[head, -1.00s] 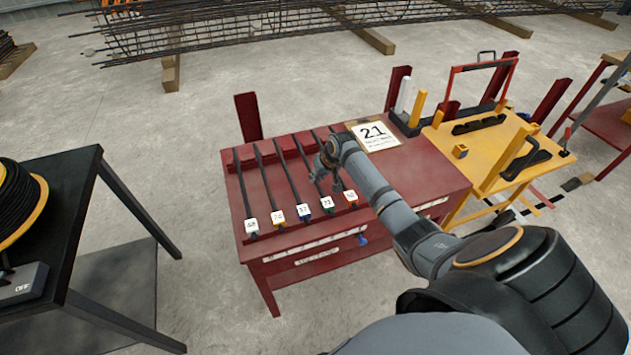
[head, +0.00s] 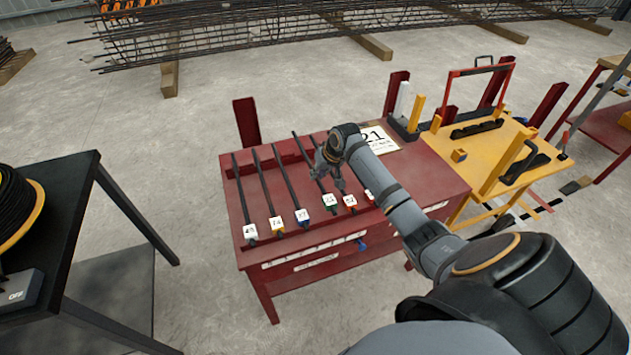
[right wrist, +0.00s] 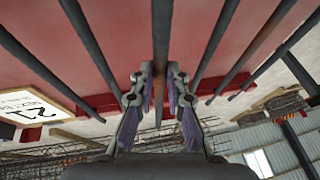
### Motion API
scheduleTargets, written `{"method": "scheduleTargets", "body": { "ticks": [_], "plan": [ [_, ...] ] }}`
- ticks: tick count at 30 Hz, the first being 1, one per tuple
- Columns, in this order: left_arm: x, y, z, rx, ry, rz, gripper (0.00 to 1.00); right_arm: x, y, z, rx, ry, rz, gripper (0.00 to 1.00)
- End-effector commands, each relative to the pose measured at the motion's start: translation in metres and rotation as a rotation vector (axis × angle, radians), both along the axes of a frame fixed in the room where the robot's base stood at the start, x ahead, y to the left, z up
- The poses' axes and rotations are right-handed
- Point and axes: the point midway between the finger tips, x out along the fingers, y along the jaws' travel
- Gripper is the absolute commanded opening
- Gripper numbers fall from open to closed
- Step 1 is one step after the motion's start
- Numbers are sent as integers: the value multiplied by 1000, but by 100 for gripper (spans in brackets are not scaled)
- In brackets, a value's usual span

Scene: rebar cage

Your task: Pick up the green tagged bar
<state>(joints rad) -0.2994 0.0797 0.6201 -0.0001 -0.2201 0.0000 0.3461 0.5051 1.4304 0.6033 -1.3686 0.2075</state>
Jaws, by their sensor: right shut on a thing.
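The green tagged bar (head: 306,155) is a thin dark bar with a white and green tag (head: 330,201) at its near end. Its tag sits higher in the head view than the row of tags beside it, so the bar appears raised a little above the red table (head: 420,180). My right gripper (head: 331,187) is shut on this bar, reaching down from above. In the right wrist view the bar (right wrist: 160,35) runs between the two fingers (right wrist: 160,85). The gripper partly hides the bar in the head view. My left gripper is not in view.
Bars with white (head: 250,231), yellow (head: 276,224) and blue (head: 302,216) tags lie to the left; an orange-tagged one (head: 350,202) lies close on the right. A "21" card (head: 378,138) is behind. A yellow bench (head: 490,150) stands right, a black table (head: 50,210) left.

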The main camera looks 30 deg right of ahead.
Motion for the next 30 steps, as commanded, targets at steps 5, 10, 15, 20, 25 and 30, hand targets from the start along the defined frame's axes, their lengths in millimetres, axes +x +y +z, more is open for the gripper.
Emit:
{"method": "scheduleTargets", "body": {
  "ticks": [5,10,15,20,25,30],
  "plan": [
    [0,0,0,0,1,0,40,-33,-22,45,-15,0,3,0],
    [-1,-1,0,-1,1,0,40,-68,-41,63,-16,7,3,0],
    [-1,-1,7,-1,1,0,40,-90,-53,76,-12,8,3,0],
    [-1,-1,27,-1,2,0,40,-104,-60,87,-9,9,2,0],
    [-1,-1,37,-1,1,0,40,-111,-63,89,-6,5,1,0],
    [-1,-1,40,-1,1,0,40,-113,-64,89,-1,2,2,0]
  ]
}}
